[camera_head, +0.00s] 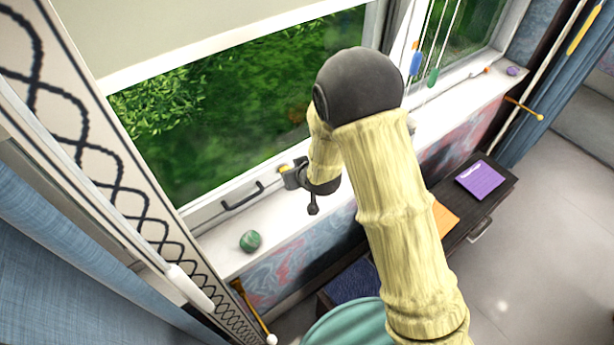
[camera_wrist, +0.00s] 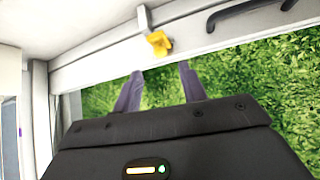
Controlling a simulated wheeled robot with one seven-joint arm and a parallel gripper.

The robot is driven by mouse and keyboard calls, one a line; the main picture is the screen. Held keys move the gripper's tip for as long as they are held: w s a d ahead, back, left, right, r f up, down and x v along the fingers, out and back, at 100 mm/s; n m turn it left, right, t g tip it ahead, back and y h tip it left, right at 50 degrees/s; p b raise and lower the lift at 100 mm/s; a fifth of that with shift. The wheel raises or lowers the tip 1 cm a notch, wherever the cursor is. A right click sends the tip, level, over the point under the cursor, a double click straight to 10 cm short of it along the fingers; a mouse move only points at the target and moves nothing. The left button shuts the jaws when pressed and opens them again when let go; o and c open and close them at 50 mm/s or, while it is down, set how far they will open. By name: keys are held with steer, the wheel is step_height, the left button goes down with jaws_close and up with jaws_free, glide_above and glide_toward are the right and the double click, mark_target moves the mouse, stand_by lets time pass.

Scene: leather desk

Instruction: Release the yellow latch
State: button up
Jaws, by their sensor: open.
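The yellow latch (camera_wrist: 158,43) sits on the white window frame in the wrist view, just beyond my fingertips. A small yellow bit of the latch (camera_head: 283,168) shows beside my gripper in the head view. My gripper (camera_wrist: 161,70) is open, with its two dark fingers apart and nothing between them. The fingers point toward the latch, and a small gap shows between them and it in the wrist view. In the head view my gripper (camera_head: 293,178) is at the lower window frame, partly hidden by my arm.
A black handle (camera_head: 243,196) is on the window frame to the left of the latch. A green ball (camera_head: 250,241) rests on the white sill (camera_head: 290,228). Coloured cord pulls (camera_head: 433,76) hang at the right. A dark desk (camera_head: 485,205) stands below the window.

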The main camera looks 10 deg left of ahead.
steer(key=b+v, duration=0.2)
steer(key=v, duration=0.7)
stand_by(0.4)
steer(key=s+d+r+m+g+h, duration=0.15)
steer(key=d+m+h, duration=0.25)
steer(key=d, duration=1.3)
steer(key=s+d+r+m+g+h+b, duration=0.1)
steer(key=s+d+r+m+g, duration=0.1)
steer(key=s+d, duration=0.7)
steer(key=shift+s+d+m+g+h, duration=0.35)
steer(key=shift+d+m+g, duration=0.1)
steer(key=shift+m, duration=0.35)
